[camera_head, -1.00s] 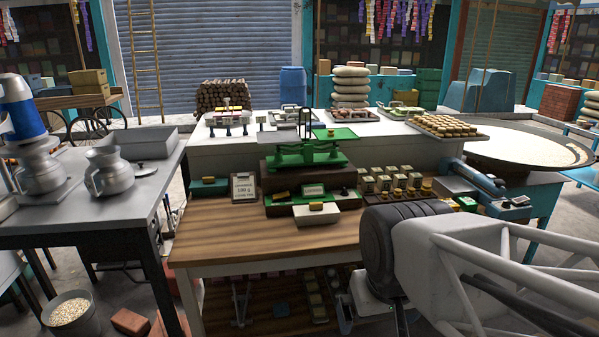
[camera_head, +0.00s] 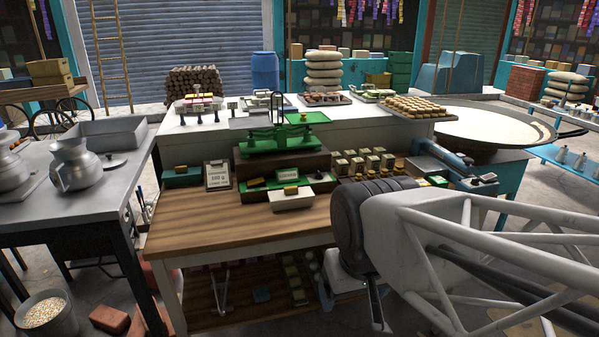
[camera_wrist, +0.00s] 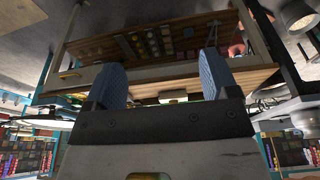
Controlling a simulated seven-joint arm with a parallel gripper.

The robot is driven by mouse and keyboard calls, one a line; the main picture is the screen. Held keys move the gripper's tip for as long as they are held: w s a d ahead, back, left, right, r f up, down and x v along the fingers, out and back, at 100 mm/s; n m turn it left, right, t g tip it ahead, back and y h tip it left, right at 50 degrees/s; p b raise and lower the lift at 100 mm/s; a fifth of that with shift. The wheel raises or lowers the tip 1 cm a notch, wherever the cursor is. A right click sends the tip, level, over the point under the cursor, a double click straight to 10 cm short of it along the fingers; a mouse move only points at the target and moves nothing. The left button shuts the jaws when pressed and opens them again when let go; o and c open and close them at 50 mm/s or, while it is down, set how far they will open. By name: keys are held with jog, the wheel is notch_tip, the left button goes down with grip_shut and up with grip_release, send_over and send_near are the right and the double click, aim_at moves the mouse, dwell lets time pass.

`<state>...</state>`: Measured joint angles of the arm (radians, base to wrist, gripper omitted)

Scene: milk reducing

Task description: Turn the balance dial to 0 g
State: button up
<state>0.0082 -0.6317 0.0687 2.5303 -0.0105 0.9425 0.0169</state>
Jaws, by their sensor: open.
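The green balance (camera_head: 285,140) stands on a dark stepped base on the wooden table, with a grey pan at left and a green pan at right. Its base front has a green strip with a pale label (camera_head: 287,173). A small dark knob-like part (camera_head: 319,175) sits right of the label; I cannot tell if it is the dial, and no reading is legible. My gripper (camera_head: 376,308) hangs low in front of the table's right side, well away from the balance. In the wrist view my gripper (camera_wrist: 160,70) has two blue-padded fingers apart, with nothing between them.
A clipboard (camera_head: 218,176) reading about 100 g stands left of the balance. A pale block with a yellow top (camera_head: 292,201) sits in front. Several small jars (camera_head: 360,163) and a blue-grey device (camera_head: 452,165) stand at right. The table's front left (camera_head: 215,220) is clear.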

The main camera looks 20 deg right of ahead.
jog(key=shift+w+r, duration=0.3)
jog(key=shift+w, duration=0.3)
jog(key=c, duration=0.4)
jog(key=shift+g, duration=0.3)
jog(key=w+r, duration=0.2)
jog(key=w, duration=0.3)
jog(key=w+d+r, duration=0.1)
jog(key=w+r, duration=0.1)
jog(key=w, duration=0.3)
jog(key=w+d+r, duration=0.1)
jog(key=w, duration=0.5)
jog(key=shift+d+r, duration=0.1)
jog(key=shift+r, duration=0.3)
jog(key=c, duration=0.3)
jog(key=g, duration=0.2)
send_over(320, 173)
jog(key=f, duration=1.2)
jog(key=shift+s+f, duration=0.1)
jog(key=shift+s, duration=0.25)
jog(key=shift+w+f, duration=0.15)
jog(key=shift+w, duration=0.1)
jog(key=shift+f, duration=0.15)
jog(key=shift+f, duration=3.8)
